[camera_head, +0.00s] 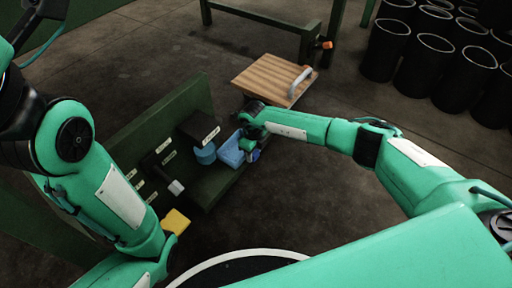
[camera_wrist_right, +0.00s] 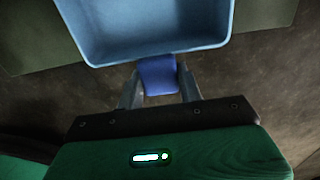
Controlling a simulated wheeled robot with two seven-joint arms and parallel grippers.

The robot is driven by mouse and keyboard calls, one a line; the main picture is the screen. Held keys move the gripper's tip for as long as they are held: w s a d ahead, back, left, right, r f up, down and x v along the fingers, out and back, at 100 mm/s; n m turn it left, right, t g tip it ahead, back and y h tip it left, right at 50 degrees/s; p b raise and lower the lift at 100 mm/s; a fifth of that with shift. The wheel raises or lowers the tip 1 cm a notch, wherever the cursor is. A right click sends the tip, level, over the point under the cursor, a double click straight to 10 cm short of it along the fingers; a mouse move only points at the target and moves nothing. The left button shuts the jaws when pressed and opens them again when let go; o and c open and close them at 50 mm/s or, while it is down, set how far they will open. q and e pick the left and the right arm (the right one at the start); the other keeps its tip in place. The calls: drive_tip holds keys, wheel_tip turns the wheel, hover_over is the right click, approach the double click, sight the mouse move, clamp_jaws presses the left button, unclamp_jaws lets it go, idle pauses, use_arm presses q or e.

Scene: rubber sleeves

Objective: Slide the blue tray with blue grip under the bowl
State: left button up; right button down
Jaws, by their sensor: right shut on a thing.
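The light blue tray (camera_head: 231,153) is at the right end of a dark green bench, and its open hollow fills the top of the right wrist view (camera_wrist_right: 150,48). Its darker blue grip (camera_wrist_right: 158,78) sits between the fingers of my right gripper (camera_wrist_right: 159,88), which is shut on it. In the head view my right gripper (camera_head: 251,152) is at the tray's right side. A blue rounded thing (camera_head: 205,155), possibly the bowl, shows left of the tray below a dark block; its shape is partly hidden. My left gripper is out of view.
The green bench (camera_head: 207,188) has a dark block (camera_head: 198,127) with a label, more labels, a pale grey block (camera_head: 176,187) and a yellow piece (camera_head: 176,221). A wooden board with a handle (camera_head: 272,78) is behind my right gripper. Black bins (camera_head: 386,50) stand far right.

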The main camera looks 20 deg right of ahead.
drive_tip(key=s+a+p, duration=0.3)
drive_tip(key=s+a, duration=0.1)
drive_tip(key=a, duration=0.1)
drive_tip(key=shift+s+a+p, duration=0.15)
drive_tip(key=shift+a+p, duration=0.1)
drive_tip(key=shift+p, duration=0.05)
drive_tip(key=c, duration=0.9)
unclamp_jaws()
